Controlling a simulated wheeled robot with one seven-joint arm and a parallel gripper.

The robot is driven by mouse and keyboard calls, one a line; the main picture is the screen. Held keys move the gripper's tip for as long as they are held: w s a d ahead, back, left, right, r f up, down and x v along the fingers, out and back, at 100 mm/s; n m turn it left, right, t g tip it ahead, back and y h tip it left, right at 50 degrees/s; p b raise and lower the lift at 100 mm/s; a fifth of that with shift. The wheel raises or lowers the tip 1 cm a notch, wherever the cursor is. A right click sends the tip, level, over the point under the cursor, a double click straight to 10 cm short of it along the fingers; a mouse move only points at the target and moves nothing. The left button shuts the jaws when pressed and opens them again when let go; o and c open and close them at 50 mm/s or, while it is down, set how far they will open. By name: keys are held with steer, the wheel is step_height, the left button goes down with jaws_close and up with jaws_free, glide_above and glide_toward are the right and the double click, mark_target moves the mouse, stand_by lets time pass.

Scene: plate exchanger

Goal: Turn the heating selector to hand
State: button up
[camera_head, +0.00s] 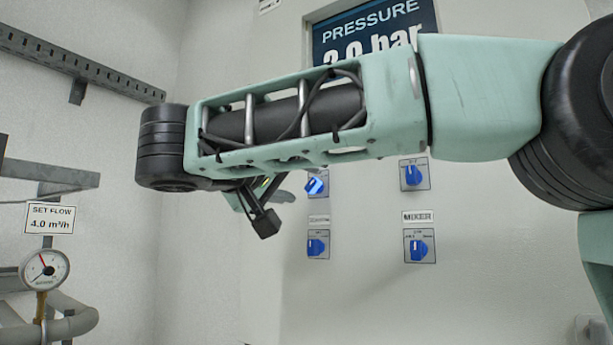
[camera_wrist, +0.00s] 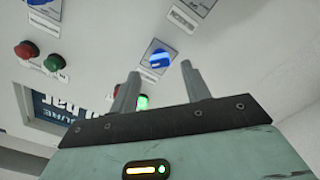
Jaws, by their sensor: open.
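Blue rotary selectors sit on a white panel. In the head view, one at upper left (camera_head: 316,184) has its handle slanted, close to the right of my gripper (camera_head: 281,197). Below it another selector (camera_head: 316,245) stands near upright, under a small label (camera_head: 319,219) too blurred to read. I cannot tell for sure which is the heating selector. In the wrist view my gripper (camera_wrist: 160,70) is open and empty. A blue selector (camera_wrist: 158,60) shows ahead between its fingertips, apparently not gripped. My arm hides part of the panel.
Two more selectors, an upper one (camera_head: 412,174) and one under the MIXER label (camera_head: 418,249), sit to the right. A pressure display (camera_head: 370,30) is above. Red (camera_wrist: 24,50) and green (camera_wrist: 52,62) buttons show in the wrist view. A flow gauge (camera_head: 44,270) and pipes stand at left.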

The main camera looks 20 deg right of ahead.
mark_target(310, 185)
steer(key=shift+p+x, duration=0.5)
steer(key=shift+x, duration=1.6)
steer(key=shift+c, duration=0.4)
steer(key=c, duration=0.9)
